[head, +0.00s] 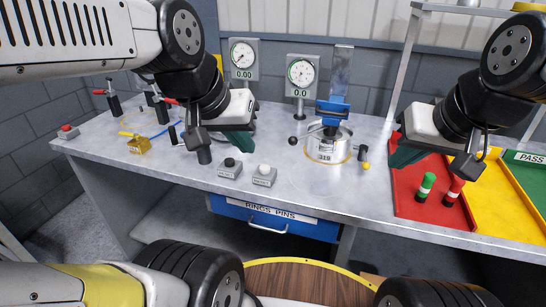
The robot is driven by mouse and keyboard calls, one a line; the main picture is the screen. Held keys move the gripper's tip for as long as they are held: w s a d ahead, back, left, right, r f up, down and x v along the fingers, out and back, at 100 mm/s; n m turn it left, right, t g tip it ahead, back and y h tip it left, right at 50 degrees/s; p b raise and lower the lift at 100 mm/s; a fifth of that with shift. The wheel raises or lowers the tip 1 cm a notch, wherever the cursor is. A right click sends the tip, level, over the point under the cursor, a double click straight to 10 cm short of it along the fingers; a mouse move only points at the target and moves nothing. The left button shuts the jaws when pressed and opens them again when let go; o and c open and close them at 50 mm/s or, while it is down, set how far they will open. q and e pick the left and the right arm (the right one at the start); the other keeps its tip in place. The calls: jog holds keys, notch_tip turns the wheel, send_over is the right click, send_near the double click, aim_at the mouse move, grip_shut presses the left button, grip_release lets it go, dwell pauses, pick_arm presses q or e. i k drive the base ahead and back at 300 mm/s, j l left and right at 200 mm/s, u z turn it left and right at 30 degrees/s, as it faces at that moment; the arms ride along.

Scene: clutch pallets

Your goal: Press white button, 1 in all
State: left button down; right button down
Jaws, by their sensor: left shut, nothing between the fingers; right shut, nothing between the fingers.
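The white button (264,169) sits on top of a small grey box with a label, near the front edge of the grey bench (310,195). My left gripper (241,150), with teal fingers, is shut and empty. In the head view it appears just above and left of the white button, apart from it; its exact height over the bench is hard to tell. My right gripper (402,158) is shut and empty, with its teal fingers at the left edge of the red tray (408,207).
A black button (229,162) on a similar box stands left of the white one. A red button (67,129) is at the far left. A metal fixture (328,146) stands right of centre. Red and green cylinders (426,185) stand in the red tray. Two gauges (301,73) are behind.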

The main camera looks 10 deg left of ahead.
aim_at(264, 169)
jog(key=i+l, duration=0.1)
jog(key=l, duration=0.5)
jog(key=i+l, duration=0.1)
jog(key=l, duration=0.5)
jog(key=i+l, duration=0.1)
jog(key=l, duration=0.5)
jog(key=u, duration=1.65)
